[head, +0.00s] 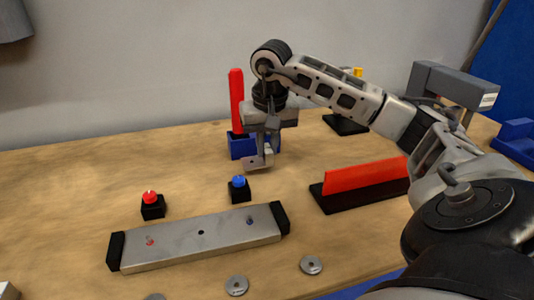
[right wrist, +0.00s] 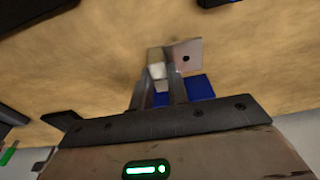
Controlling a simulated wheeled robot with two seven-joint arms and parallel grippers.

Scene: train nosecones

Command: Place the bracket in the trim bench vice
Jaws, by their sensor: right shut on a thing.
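The bracket (head: 256,162) is a small bent grey metal piece with a hole in its plate. My right gripper (head: 265,148) is shut on it and holds it with the plate below the fingertips. In the right wrist view, the bracket plate (right wrist: 188,53) juts out beside the fingertips of my right gripper (right wrist: 160,72). A low blue fixture (head: 241,146), which looks like the vice, stands just behind the gripper and is partly hidden by it. Blue also shows behind the fingers in the right wrist view (right wrist: 197,87). I cannot tell whether the bracket touches it. My left gripper is not in view.
A red upright panel (head: 236,100) stands behind the blue fixture. A blue button (head: 239,182) and a red button (head: 151,200) stand in front. A metal bar (head: 200,240), a red panel on a black base (head: 362,178) and several washers lie nearer. The bench's left side is clear.

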